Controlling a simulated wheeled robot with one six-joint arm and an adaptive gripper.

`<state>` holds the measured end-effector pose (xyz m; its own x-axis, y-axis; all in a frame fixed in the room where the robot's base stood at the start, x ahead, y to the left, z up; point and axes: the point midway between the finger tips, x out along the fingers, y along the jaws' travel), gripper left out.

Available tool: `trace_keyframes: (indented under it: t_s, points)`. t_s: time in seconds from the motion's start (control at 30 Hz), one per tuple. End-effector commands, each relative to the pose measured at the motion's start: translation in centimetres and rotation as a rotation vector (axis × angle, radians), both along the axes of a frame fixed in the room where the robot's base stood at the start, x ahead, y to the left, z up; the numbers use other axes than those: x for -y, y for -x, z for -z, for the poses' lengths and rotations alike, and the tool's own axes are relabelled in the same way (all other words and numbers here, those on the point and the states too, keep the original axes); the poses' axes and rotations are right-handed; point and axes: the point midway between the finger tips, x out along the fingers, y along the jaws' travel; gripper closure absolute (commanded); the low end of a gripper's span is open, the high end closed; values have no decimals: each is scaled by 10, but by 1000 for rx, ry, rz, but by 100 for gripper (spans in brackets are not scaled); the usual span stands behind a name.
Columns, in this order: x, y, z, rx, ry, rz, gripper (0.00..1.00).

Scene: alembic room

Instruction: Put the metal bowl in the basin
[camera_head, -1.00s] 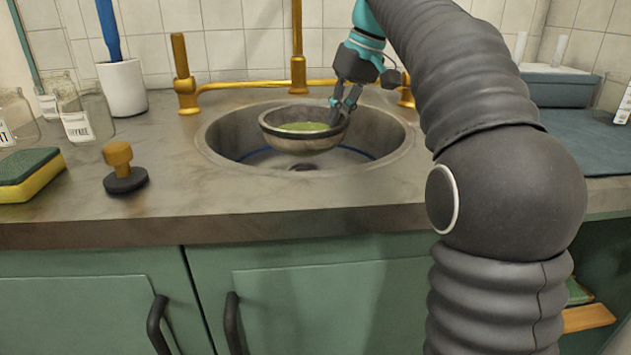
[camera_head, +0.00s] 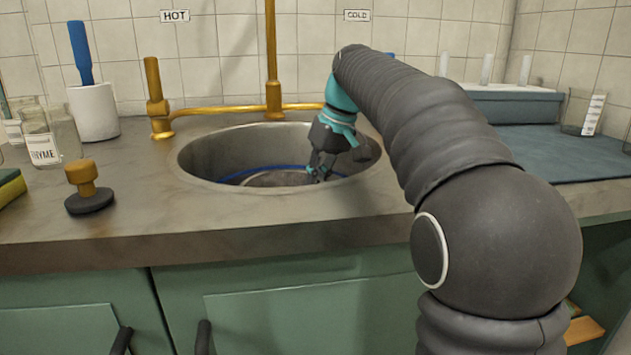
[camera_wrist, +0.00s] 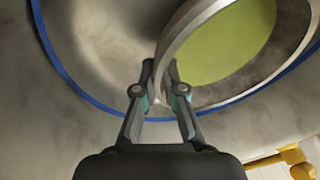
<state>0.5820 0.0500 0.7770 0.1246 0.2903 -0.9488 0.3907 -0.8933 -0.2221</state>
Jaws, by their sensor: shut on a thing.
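The metal bowl (camera_wrist: 180,38) shows in the wrist view with green contents (camera_wrist: 228,45) inside. In the head view only part of the bowl (camera_head: 275,180) shows, low inside the round metal basin (camera_head: 200,160). The basin's near rim hides the rest of it. My gripper (camera_head: 320,168) reaches down into the basin at its right side. In the wrist view my gripper (camera_wrist: 160,75) is shut on the bowl's rim. I cannot tell whether the bowl touches the basin floor.
Gold taps and a spout (camera_head: 273,95) stand behind the basin. A black-based stopper with a gold knob (camera_head: 88,190), a thyme jar (camera_head: 42,145) and a white cup with a blue handle (camera_head: 94,112) stand left. A blue-grey mat (camera_head: 560,155) lies right.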

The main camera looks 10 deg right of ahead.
Motion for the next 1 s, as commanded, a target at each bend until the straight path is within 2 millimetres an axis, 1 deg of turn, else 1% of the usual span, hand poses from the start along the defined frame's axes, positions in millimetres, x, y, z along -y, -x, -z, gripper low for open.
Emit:
trace_keyframes:
  t_s: [0.1,0.13,0.17,0.2,0.23,0.53,0.67,0.77,1.0]
  points:
    - [0,0,3,0,0,0,100]
    - [0,0,3,-1,0,0,89]
    - [0,0,3,0,0,0,81]
    - [0,0,3,0,0,0,71]
    - [0,0,3,-1,0,0,66]
    - [0,0,1,0,0,0,66]
    - [2,1,-8,0,0,1,66]
    - [7,2,-23,2,0,2,66]
    - [21,8,-70,3,1,2,66]
